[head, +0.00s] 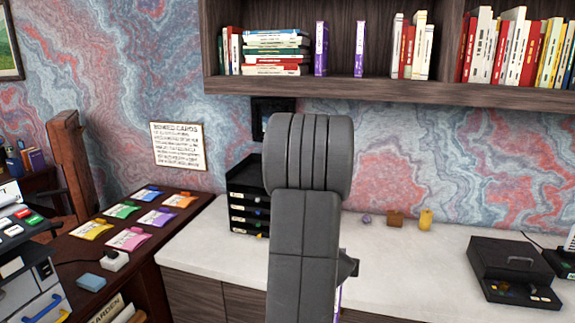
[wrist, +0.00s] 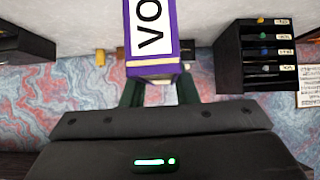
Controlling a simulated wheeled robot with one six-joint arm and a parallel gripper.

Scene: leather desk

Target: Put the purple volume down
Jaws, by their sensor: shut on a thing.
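The purple volume (wrist: 131,66), with a white label and large black letters, is held between the green fingers of my gripper (wrist: 158,88) in the wrist view. The gripper is shut on it, and the volume runs out of the top of that view. In the head view my own arm hides the gripper and nearly all of the held volume. Only a thin purple and white strip shows low beside the arm. Two other purple volumes, one (head: 321,48) and another (head: 360,48), stand upright and apart on the wall shelf (head: 400,93).
The shelf also holds stacked books (head: 275,52) and upright rows. Below is a pale counter (head: 410,262) with a black drawer unit (head: 247,195), a black cash box (head: 512,270) and small objects. Bright cards lie on the dark desk (head: 75,272) at left.

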